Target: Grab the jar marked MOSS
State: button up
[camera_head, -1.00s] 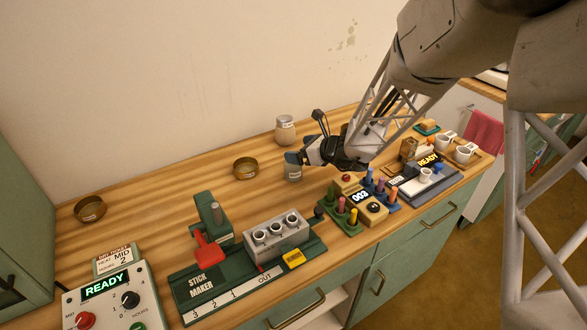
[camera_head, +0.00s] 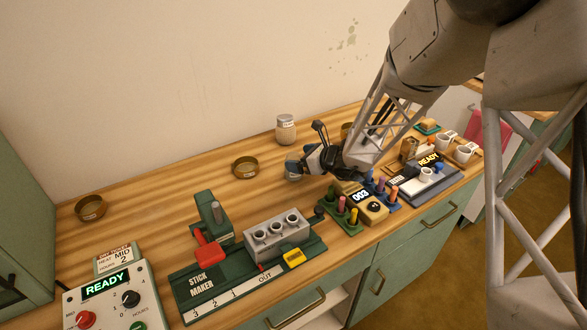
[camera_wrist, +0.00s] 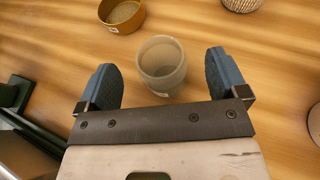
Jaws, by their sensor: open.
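A pale, open-topped jar (camera_wrist: 163,72) stands on the wooden counter between the two blue fingers of my gripper (camera_wrist: 163,78) in the wrist view. The fingers are open, with a gap to the jar on each side. The jar's small label is too small to read. In the head view my gripper (camera_head: 301,164) is low over the counter and hides most of this jar (camera_head: 293,178). A second jar (camera_head: 286,130) with pale contents stands behind, near the wall. Its label is also unreadable, so I cannot tell which jar is marked MOSS.
A brass tin (camera_head: 245,167) stands left of my gripper, another tin (camera_head: 90,207) at far left. The green stick maker (camera_head: 245,262) is in front, and a rack of coloured sticks (camera_head: 341,215) is at front right. The counter behind and left is mostly clear.

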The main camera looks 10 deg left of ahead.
jog(key=shift+f, duration=0.85)
jog(key=shift+w+a+f, duration=0.1)
jog(key=shift+a+f, duration=0.2)
jog(key=shift+f, duration=0.3)
jog(key=shift+w+a+f, duration=0.1)
jog(key=shift+a+f, duration=0.15)
jog(key=shift+f, duration=0.3)
jog(key=shift+x, duration=0.9)
jog(key=c, duration=1)
jog(key=shift+r, duration=0.1)
jog(key=shift+c, duration=0.2)
notch_tip(320, 180, up, 10)
